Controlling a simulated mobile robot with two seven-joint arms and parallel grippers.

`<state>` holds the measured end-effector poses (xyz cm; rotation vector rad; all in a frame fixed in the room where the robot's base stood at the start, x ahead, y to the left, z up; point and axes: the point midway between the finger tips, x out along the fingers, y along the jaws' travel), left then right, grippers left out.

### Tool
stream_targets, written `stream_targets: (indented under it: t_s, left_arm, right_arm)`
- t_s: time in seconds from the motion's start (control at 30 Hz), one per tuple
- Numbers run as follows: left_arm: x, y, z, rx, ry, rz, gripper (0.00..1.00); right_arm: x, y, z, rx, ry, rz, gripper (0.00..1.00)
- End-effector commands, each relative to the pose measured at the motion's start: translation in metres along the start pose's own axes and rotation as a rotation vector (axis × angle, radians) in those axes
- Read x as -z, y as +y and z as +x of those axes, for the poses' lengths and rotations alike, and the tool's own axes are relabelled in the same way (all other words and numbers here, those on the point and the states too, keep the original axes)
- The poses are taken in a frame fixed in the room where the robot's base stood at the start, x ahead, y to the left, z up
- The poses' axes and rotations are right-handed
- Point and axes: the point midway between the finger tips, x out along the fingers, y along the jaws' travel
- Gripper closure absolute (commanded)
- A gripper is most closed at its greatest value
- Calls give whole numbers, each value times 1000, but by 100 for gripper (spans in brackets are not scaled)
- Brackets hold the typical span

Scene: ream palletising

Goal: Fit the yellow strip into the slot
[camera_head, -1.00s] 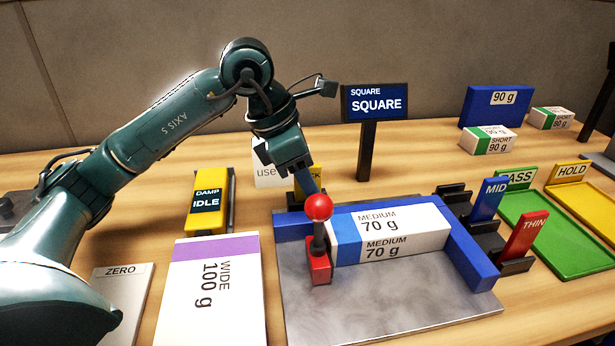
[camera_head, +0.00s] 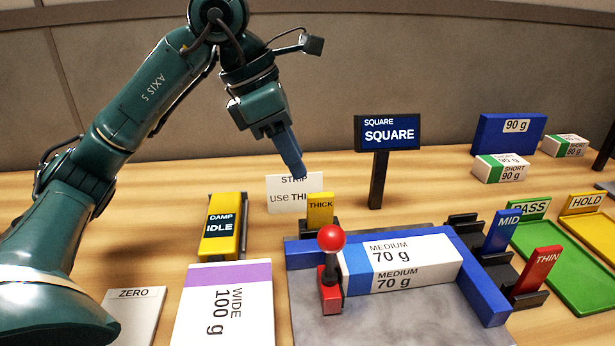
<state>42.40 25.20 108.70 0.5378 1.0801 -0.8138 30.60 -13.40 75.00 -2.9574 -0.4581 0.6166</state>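The yellow strip marked THICK (camera_head: 320,210) stands upright at the back left of the blue fence (camera_head: 300,256). My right gripper is out of view.
A red-knobbed lever (camera_head: 331,238) stands at the left end of the MEDIUM 70 g reams (camera_head: 415,257). A SQUARE sign (camera_head: 388,134) on a post stands behind the fence. A white card (camera_head: 283,197) is behind the strip. A WIDE ream (camera_head: 215,310) lies front left.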

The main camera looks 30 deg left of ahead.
Motion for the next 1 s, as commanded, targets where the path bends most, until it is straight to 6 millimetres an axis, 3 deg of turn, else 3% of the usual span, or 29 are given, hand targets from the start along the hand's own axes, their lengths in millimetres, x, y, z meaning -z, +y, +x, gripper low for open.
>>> stream_targets:
  t_s: [0.2,0.8,0.87,1.0]
  left_arm:
    - [0,0,-21,0,0,-1,63]
    - [0,0,-23,0,0,0,63]
    - [-3,0,-28,0,0,0,63]
    - [-16,0,-59,0,0,0,63]
  right_arm:
    - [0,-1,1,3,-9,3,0]
    - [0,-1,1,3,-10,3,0]
    - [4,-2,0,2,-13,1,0]
    - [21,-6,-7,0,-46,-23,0]
